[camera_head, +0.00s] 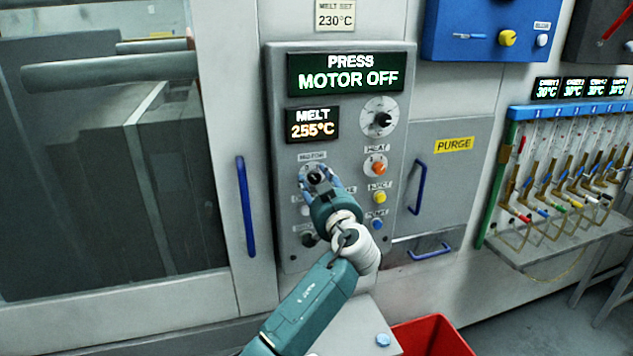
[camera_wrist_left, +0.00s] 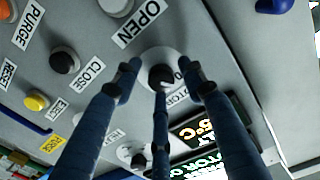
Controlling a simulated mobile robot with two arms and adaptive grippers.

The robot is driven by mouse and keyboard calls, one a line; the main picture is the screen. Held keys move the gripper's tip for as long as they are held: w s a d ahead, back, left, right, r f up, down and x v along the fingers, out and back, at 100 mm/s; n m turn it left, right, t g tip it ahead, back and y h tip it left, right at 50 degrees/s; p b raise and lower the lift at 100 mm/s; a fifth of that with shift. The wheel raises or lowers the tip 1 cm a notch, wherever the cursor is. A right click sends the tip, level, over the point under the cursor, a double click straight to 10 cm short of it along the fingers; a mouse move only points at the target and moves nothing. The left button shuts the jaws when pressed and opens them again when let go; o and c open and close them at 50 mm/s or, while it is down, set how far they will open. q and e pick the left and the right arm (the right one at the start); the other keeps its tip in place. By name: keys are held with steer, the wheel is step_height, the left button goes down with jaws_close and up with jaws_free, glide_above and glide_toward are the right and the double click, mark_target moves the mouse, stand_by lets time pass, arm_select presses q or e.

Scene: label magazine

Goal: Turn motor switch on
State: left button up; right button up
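The motor switch is a small black knob (camera_wrist_left: 161,76) on a round pale plate, with a partly covered motor label beside it in the left wrist view. In the head view the motor label (camera_head: 312,156) is on the grey control panel (camera_head: 280,200), and the fingers partly cover the switch below it. The display (camera_head: 347,72) reads "PRESS MOTOR OFF". My left gripper (camera_head: 316,178) is at the switch; its three dark fingers (camera_wrist_left: 160,80) stand spread around the knob, with gaps showing at the sides. Contact is hard to judge. My right gripper is not in view.
Close by are a large dial (camera_head: 380,118), an orange heat knob (camera_head: 377,167), a yellow eject button (camera_head: 379,197) and a blue button (camera_head: 377,224). Blue handles (camera_head: 245,205) flank the panel. A red bin (camera_head: 432,338) stands below at the right.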

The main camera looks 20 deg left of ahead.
arm_select(q)
steer(key=c, duration=0.8)
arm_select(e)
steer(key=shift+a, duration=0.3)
